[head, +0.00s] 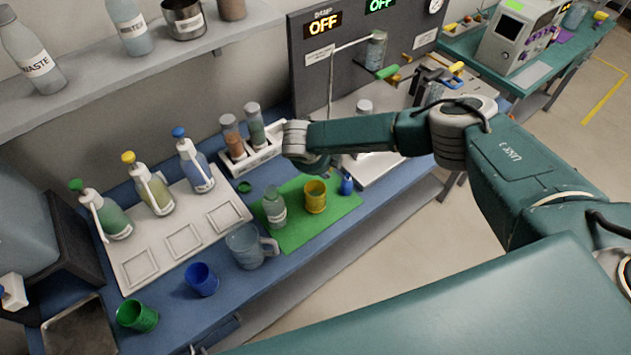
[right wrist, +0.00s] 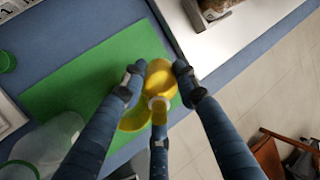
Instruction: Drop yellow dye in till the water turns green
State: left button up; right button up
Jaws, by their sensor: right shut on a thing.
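My right gripper (right wrist: 158,78) is shut on a small yellow bottle (right wrist: 160,76) with a white collar, in the right wrist view. Its fingers are over the green mat, and a wider yellow shape, likely the cup, shows below the bottle. In the head view my right wrist hangs over the back of the mat and the fingertips are hard to make out. The yellow cup (head: 316,199) stands upright on the green mat (head: 300,234). The cup's contents cannot be read. My left gripper is not in view.
A clear jug (head: 245,250) stands at the mat's front left. A blue cup (head: 202,279) and a green cup (head: 137,316) are farther left. A rack (head: 257,159) of jars stands behind the mat.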

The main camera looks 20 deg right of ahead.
jog(key=shift+w+d+f+g+y+b, duration=0.45)
jog(key=shift+f+g+y+b, duration=0.15)
jog(key=shift+g+y, duration=0.1)
jog(key=f+b, duration=0.1)
jog(key=b, duration=0.2)
jog(key=f+g+y+b, duration=0.1)
jog(key=f+b, duration=0.1)
jog(key=f+g+y+b, duration=0.1)
jog(key=b, duration=0.2)
jog(key=shift+w+d+f+b, duration=0.3)
jog(key=shift+w+f+b, duration=0.05)
jog(key=shift+w, duration=0.05)
jog(key=b, duration=0.4)
jog(key=f+b, duration=0.1)
jog(key=b, duration=0.2)
jog(key=shift+w+d+f+g+y+b, duration=0.2)
jog(key=shift+f+g+y+b, duration=0.1)
jog(key=shift+g+y+b, duration=0.1)
jog(key=shift+b, duration=0.85)
notch_tip(320, 180, up, 5)
jog(key=p, duration=0.4)
jog(key=shift+s, duration=0.1)
